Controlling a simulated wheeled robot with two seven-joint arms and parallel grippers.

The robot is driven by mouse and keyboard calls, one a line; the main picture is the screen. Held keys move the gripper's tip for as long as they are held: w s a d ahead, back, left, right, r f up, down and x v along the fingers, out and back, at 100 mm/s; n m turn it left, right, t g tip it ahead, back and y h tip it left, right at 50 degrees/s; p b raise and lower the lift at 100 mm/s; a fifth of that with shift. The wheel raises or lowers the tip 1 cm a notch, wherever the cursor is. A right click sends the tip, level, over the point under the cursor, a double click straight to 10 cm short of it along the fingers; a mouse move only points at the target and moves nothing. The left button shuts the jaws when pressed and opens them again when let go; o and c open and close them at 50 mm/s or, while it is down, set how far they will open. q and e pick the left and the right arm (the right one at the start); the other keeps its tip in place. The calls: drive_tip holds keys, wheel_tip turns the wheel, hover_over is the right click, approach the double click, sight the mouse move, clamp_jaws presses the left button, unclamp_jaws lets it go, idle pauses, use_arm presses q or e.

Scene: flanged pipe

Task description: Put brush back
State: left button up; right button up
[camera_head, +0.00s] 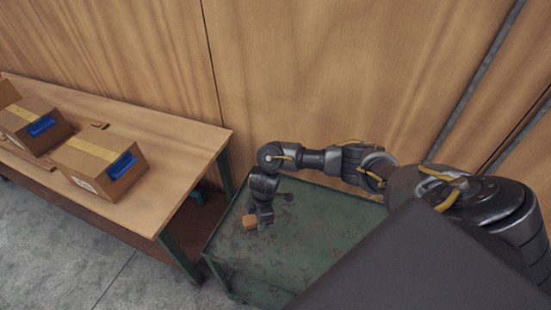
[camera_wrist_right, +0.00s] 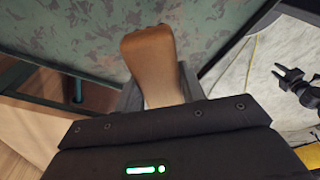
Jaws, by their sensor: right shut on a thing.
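My right gripper (camera_head: 262,219) is over the green metal surface, with its arm coming in from the right. It is shut on a brown wooden piece, which looks like the brush (camera_wrist_right: 150,60). In the right wrist view the piece sits between the two fingers and sticks out beyond them, over the green surface. In the head view the brush (camera_head: 249,222) shows as a small orange-brown block by the fingertips. I see no bristles. I cannot tell whether it touches the surface. My left gripper does not show in the head view.
A green worn metal cart or table (camera_head: 290,245) stands below the gripper. To its left is a wooden table (camera_head: 190,150) with cardboard boxes (camera_head: 100,165) bearing blue labels or handles. A wooden wall (camera_head: 320,70) is behind. A dark jointed part (camera_wrist_right: 295,85) shows right in the wrist view.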

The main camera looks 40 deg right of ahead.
drive_tip(key=w+a+r+b, duration=0.4)
drive_tip(key=a+r+b, duration=0.3)
drive_tip(key=r, duration=0.2)
drive_tip(key=s+d+r+m+b, duration=0.3)
drive_tip(key=s+r+b, duration=0.2)
drive_tip(key=s, duration=0.1)
drive_tip(key=shift+s+d+r+m+t+b, duration=0.3)
drive_tip(key=shift+d+r+m, duration=0.1)
